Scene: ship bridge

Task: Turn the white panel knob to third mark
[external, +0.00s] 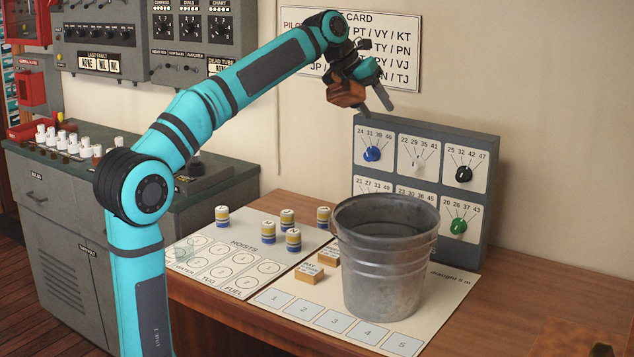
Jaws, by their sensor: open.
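The grey knob panel (365,133) stands at the back of the wooden desk against the wall. Its white knob (416,163) sits on the top middle dial, under the marks 22, 29, 35 and 41. The knob is small here, and I cannot tell which mark it points to. My gripper (367,106) is open and empty in the air, above and to the left of the white knob, touching nothing. A blue knob (372,154) is left of the white one, and a black knob (464,174) is right of it.
A metal bucket (386,262) stands in front of the panel and hides part of its lower row. A green knob (459,226) shows at lower right. Desk space at right is clear.

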